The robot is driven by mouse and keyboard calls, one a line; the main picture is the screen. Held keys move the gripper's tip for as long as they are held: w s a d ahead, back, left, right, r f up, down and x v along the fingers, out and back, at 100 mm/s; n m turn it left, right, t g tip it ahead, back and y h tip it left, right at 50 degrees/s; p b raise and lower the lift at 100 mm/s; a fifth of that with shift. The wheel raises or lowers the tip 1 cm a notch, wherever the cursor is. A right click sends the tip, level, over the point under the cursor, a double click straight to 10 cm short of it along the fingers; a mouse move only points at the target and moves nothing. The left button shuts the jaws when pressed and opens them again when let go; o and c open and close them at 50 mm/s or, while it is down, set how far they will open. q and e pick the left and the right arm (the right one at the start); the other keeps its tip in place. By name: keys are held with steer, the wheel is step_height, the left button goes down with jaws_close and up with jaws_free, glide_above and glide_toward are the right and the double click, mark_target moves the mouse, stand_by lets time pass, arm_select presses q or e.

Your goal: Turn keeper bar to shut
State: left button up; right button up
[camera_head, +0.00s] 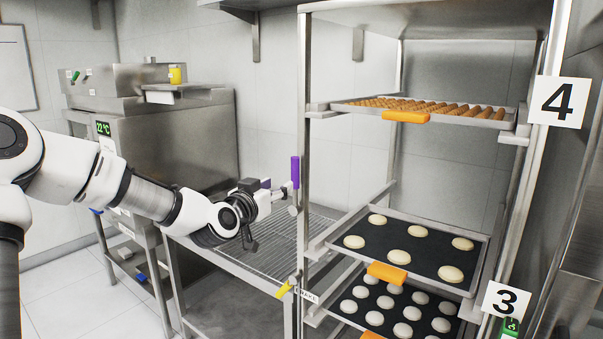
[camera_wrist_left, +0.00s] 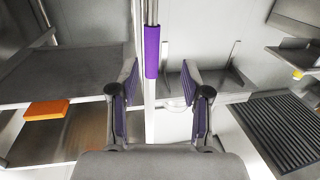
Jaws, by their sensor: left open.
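The keeper bar has a purple grip (camera_head: 295,172) and stands upright beside the left front post of the tall tray rack (camera_head: 304,130). In the left wrist view the purple grip (camera_wrist_left: 152,52) appears between my fingertips, nearer the left one. My left gripper (camera_head: 284,190) is open and close to the grip; it also shows in the left wrist view (camera_wrist_left: 160,72). I see no clear contact between the fingers and the grip. My right gripper is out of view.
The rack holds an upper tray of brown pastries (camera_head: 430,108) and lower trays of pale rounds (camera_head: 420,257), with orange tabs (camera_head: 387,272) at their front edges. A wire-shelf table (camera_head: 270,240) stands left of the rack.

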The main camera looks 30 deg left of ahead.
mark_target(293, 172)
arm_select(q)
steer(key=w+p, duration=0.1)
steer(key=w, duration=0.1)
steer(key=w+r+p, duration=0.1)
steer(key=w, duration=0.1)
steer(key=w+p, duration=0.1)
steer(key=w, duration=0.2)
steer(key=shift+r, duration=0.3)
steer(key=shift+w, duration=0.15)
steer(key=shift+s+d+r, duration=0.2)
steer(key=shift+s+r, duration=0.05)
steer(key=shift+s, duration=0.05)
steer(key=shift+w+f, duration=0.15)
jaws_close()
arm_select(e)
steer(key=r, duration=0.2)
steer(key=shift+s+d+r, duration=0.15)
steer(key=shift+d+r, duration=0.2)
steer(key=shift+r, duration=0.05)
